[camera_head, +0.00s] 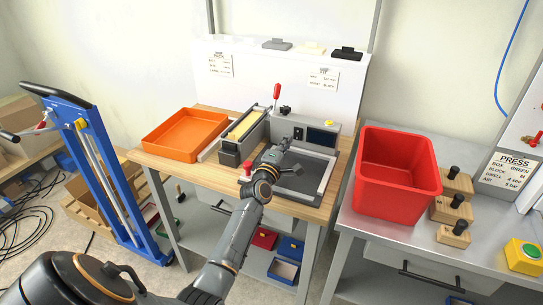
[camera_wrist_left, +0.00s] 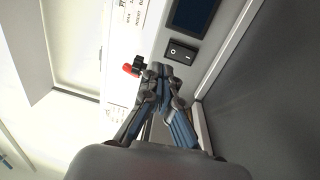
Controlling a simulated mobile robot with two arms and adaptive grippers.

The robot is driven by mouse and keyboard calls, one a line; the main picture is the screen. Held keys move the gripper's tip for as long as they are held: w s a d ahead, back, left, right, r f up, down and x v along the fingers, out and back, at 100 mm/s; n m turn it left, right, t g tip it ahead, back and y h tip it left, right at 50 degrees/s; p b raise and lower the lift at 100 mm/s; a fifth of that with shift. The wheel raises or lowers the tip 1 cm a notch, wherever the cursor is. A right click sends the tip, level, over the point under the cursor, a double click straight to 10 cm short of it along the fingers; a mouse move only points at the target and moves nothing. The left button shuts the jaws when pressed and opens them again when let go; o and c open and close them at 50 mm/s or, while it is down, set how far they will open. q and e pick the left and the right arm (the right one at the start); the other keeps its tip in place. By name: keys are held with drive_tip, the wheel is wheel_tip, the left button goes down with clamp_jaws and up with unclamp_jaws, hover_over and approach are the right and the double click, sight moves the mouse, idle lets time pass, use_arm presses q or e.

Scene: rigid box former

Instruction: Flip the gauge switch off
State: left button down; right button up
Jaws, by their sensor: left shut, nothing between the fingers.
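The gauge switch (camera_wrist_left: 181,52) is a black rocker on a pale panel, marked with a circle and a line, beside a dark blue display (camera_wrist_left: 193,15) in the left wrist view. I cannot tell which side is pressed. My left gripper (camera_wrist_left: 160,78) is shut and empty, its fingertips just below and left of the switch in that picture; contact cannot be made out. In the head view the left gripper (camera_head: 285,143) is at the front of the grey machine (camera_head: 312,133) on the wooden bench, and the switch is not clear there. My right gripper is not in view.
A red-tipped black knob (camera_wrist_left: 133,68) is close left of the fingertips. An orange tray (camera_head: 185,134) lies left on the bench. A red bin (camera_head: 397,170) and wooden blocks with black knobs (camera_head: 454,208) stand on the right table. A blue lift frame (camera_head: 97,165) stands left.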

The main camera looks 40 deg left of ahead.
use_arm(q)
drive_tip(key=shift+s+d+f, duration=0.1)
drive_tip(key=shift+s+d, duration=0.05)
drive_tip(key=shift+s, duration=0.2)
drive_tip(key=shift+s+d+f, duration=0.1)
drive_tip(key=shift+d+f, duration=0.05)
drive_tip(key=shift+f, duration=0.05)
drive_tip(key=shift+r+v, duration=0.15)
drive_tip(key=shift+v, duration=0.45)
drive_tip(key=shift+r+v, duration=0.15)
drive_tip(key=shift+v, duration=0.5)
drive_tip(key=s, duration=0.3)
drive_tip(key=shift+d+r, duration=0.25)
drive_tip(key=shift+r, duration=0.05)
drive_tip(key=shift+s, duration=0.35)
drive_tip(key=shift+s+d, duration=0.15)
drive_tip(key=shift+s, duration=0.15)
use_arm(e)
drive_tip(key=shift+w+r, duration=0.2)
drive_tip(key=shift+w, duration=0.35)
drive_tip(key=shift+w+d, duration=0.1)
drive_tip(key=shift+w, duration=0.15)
